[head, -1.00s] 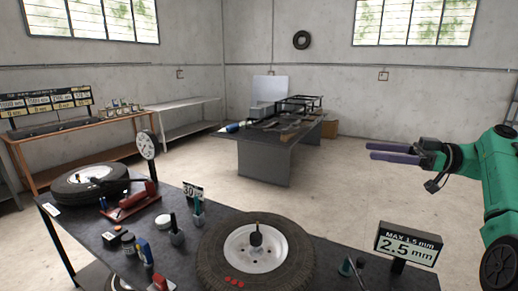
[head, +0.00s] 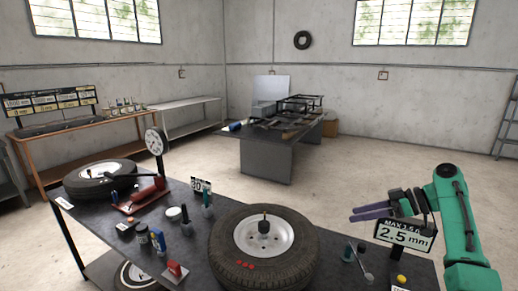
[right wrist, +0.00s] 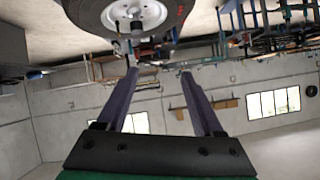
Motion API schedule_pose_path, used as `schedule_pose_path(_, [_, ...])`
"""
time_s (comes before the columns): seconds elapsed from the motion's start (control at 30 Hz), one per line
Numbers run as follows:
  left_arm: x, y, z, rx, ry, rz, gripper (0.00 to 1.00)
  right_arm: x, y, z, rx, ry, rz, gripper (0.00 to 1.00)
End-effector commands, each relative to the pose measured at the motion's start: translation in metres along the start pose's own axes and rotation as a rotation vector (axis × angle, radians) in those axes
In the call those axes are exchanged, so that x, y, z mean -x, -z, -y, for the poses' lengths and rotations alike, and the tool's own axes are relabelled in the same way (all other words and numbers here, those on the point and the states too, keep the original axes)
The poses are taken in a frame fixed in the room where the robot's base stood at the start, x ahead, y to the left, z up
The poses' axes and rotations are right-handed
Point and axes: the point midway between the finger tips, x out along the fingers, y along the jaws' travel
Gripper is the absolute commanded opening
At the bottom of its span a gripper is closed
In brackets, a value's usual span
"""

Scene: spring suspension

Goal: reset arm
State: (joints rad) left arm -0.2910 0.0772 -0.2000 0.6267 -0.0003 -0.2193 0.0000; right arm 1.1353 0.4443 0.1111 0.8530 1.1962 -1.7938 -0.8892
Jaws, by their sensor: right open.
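My right gripper (head: 368,212) is open and empty in the head view, above the right end of the dark workbench (head: 330,272). Its purple fingers point left and are level with the top of the sign (head: 405,235) reading 2.5 mm, which the arm partly overlaps. In the right wrist view the two fingers (right wrist: 158,72) are spread with nothing between them. A wheel (right wrist: 140,15) shows beyond them, and the picture is upside down. My left gripper does not show in either view.
A tyre on a white rim (head: 262,245) lies left of the gripper on the bench. Small tools and pots (head: 160,240) crowd the bench's left side. A smaller wheel (head: 98,178) lies at its far left. Clear floor (head: 330,185) separates a grey table (head: 265,158) behind.

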Motion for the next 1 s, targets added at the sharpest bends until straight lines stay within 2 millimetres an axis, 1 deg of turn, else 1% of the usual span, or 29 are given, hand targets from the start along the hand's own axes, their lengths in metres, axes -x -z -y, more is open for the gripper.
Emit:
schedule_pose_path(0.03, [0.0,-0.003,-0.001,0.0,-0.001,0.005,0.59,-0.015,-0.027,-0.003,-0.036,-0.023,0.071,0.69])
schedule_pose_path(0.07, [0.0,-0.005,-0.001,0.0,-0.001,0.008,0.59,-0.024,-0.044,-0.004,-0.06,-0.042,0.116,0.69])
schedule_pose_path(0.1, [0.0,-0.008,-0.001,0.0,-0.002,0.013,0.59,-0.036,-0.069,-0.004,-0.093,-0.071,0.182,0.69])
schedule_pose_path(0.17, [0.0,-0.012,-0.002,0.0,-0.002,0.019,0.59,-0.055,-0.112,0.0,-0.144,-0.124,0.293,0.69])
schedule_pose_path(0.2, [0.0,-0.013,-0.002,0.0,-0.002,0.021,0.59,-0.067,-0.142,0.006,-0.177,-0.165,0.365,0.69])
schedule_pose_path(0.27, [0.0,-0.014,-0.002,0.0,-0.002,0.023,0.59,-0.083,-0.187,0.021,-0.22,-0.231,0.466,0.69])
schedule_pose_path(0.3, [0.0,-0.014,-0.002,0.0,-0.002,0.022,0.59,-0.091,-0.213,0.034,-0.245,-0.276,0.52,0.69])
schedule_pose_path(0.37, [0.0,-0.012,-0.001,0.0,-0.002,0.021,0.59,-0.099,-0.246,0.057,-0.276,-0.341,0.581,0.69])
schedule_pose_path(0.4, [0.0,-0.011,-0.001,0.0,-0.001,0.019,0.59,-0.102,-0.263,0.072,-0.294,-0.382,0.608,0.69])
schedule_pose_path(0.5, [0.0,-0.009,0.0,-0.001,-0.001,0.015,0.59,-0.103,-0.289,0.106,-0.331,-0.466,0.641,0.69])
schedule_pose_path(0.6, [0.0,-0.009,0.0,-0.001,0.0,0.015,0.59,-0.099,-0.304,0.135,-0.365,-0.53,0.649,0.69])
schedule_pose_path(0.8, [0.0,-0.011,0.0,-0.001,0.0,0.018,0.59,-0.084,-0.318,0.18,-0.429,-0.631,0.637,0.69])
schedule_pose_path(1.0, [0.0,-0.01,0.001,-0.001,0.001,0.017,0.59,-0.062,-0.32,0.216,-0.498,-0.721,0.606,0.69])
